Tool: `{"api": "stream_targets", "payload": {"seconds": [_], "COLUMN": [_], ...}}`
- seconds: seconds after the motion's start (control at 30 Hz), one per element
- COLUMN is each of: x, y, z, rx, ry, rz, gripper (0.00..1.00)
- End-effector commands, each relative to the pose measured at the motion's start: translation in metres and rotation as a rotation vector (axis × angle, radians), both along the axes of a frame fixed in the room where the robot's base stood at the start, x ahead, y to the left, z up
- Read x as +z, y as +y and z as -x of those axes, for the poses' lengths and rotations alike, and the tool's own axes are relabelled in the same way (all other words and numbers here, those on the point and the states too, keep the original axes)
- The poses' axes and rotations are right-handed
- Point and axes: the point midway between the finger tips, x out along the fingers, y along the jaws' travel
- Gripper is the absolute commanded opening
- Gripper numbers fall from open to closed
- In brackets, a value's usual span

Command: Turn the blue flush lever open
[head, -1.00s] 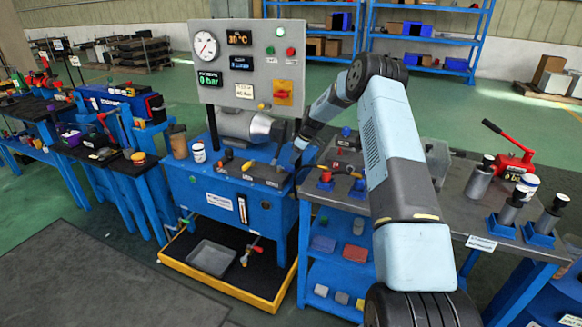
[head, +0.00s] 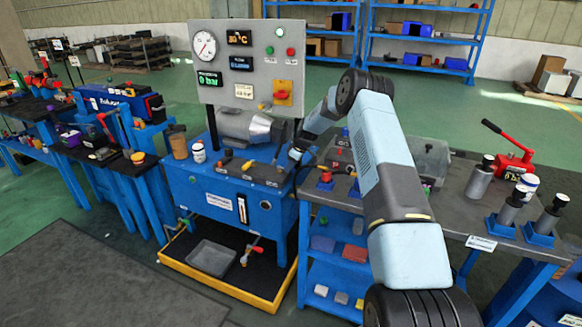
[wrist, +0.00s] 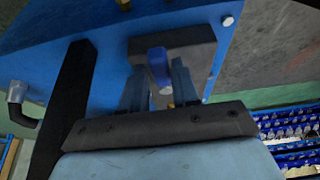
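The blue flush lever (wrist: 158,65) shows in the wrist view as a short blue handle on a dark block (wrist: 190,45) on the blue bench. My gripper (wrist: 160,82) has its two fingers apart, one on each side of the lever's near end. I cannot tell whether either finger touches it. In the head view my gripper (head: 296,155) is at the right end of the dark valve block (head: 252,170) on the blue bench, and the blue lever is hidden there or too small to make out.
A grey gauge panel (head: 248,62) stands behind the bench. A grey-topped table (head: 455,210) is to the right.

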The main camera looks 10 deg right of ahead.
Motion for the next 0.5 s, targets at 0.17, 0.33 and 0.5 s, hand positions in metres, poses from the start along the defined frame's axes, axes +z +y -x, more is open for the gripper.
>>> {"api": "stream_targets", "payload": {"seconds": [0.17, 0.33, 0.5], "x": [0.0002, 0.0003, 0.0004], "y": [-0.0001, -0.0005, -0.0007], "z": [0.0, -0.0003, -0.0005], "rx": [0.0, 0.0, -0.002], "ry": [0.0, -0.001, -0.002], "rz": [0.0, 0.001, 0.0], "gripper": [0.12, 0.0, 0.0]}}
